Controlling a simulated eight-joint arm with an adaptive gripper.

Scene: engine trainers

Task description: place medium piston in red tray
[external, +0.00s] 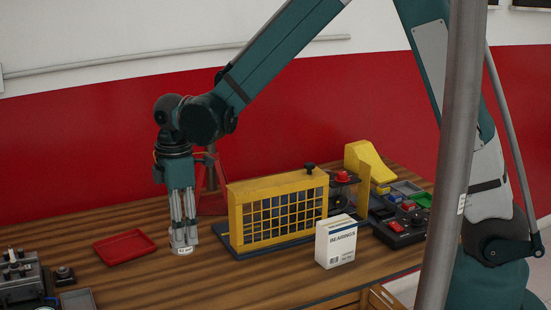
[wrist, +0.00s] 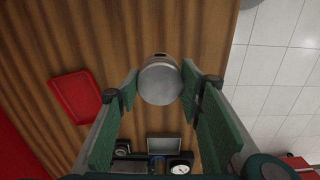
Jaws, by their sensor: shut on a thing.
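The piston (wrist: 160,82) is a grey metal cylinder held between the fingers of my gripper (wrist: 158,90) in the wrist view. In the external view the piston (external: 182,250) shows at the fingertips of my gripper (external: 184,240), low over the wooden table, with a small label on its side. I cannot tell whether it touches the table. The red tray (external: 125,247) lies flat and empty to the left of my gripper. The red tray also shows at the left in the wrist view (wrist: 75,97), apart from the piston.
A yellow caged unit (external: 278,210) stands close to the right of my gripper, with a white bearings box (external: 336,242) before it. A grey engine part (external: 25,280) and a grey tray (external: 78,299) are at the front left. Bare wood lies between gripper and red tray.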

